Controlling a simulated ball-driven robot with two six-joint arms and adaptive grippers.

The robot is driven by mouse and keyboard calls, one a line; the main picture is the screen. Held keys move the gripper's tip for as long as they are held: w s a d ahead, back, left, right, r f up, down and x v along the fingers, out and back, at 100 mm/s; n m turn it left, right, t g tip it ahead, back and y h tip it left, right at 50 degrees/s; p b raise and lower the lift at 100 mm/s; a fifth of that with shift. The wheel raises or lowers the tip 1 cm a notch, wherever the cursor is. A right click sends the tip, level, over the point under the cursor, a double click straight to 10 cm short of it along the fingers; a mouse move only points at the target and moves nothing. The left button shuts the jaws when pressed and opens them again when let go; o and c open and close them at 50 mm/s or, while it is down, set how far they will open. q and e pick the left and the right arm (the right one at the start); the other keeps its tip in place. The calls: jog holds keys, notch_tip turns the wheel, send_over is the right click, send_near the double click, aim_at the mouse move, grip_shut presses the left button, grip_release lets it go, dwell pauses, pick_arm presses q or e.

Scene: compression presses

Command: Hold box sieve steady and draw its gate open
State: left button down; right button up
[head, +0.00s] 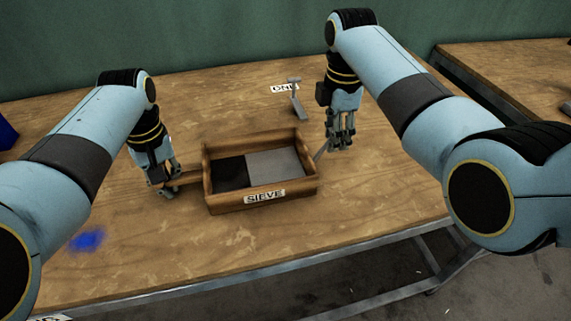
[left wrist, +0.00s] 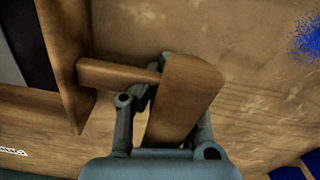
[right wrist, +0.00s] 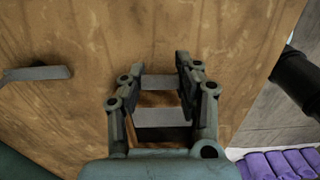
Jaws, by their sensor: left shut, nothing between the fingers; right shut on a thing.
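The box sieve (head: 262,197) is an open wooden box with a SIEVE label on its front, in the middle of the table. Inside, a grey gate plate (head: 275,164) covers the right part; the left part is dark. A wooden handle (left wrist: 190,90) juts from its left wall on a stem. My left gripper (head: 163,190) is shut at this handle; its fingertips are partly hidden behind the wood. My right gripper (head: 340,140) is at the sieve's right end, shut on the grey gate tab (right wrist: 162,118), which lies across between its fingers.
A grey metal tool (head: 299,104) lies beside a partly hidden label behind the sieve. A blue patch (head: 88,240) marks the table at front left, and a blue object (head: 6,135) stands at the left edge. Another table (head: 505,65) stands at right. Bare tabletop surrounds the sieve.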

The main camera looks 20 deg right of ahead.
grip_shut()
jog(key=shift+d, duration=0.15)
pick_arm(q)
jog(key=shift+a, duration=0.1)
pick_arm(e)
jog(key=shift+d, duration=4.35)
jog(key=o, duration=0.9)
grip_release()
jog(key=shift+a, duration=0.1)
notch_tip(320, 180, up, 12)
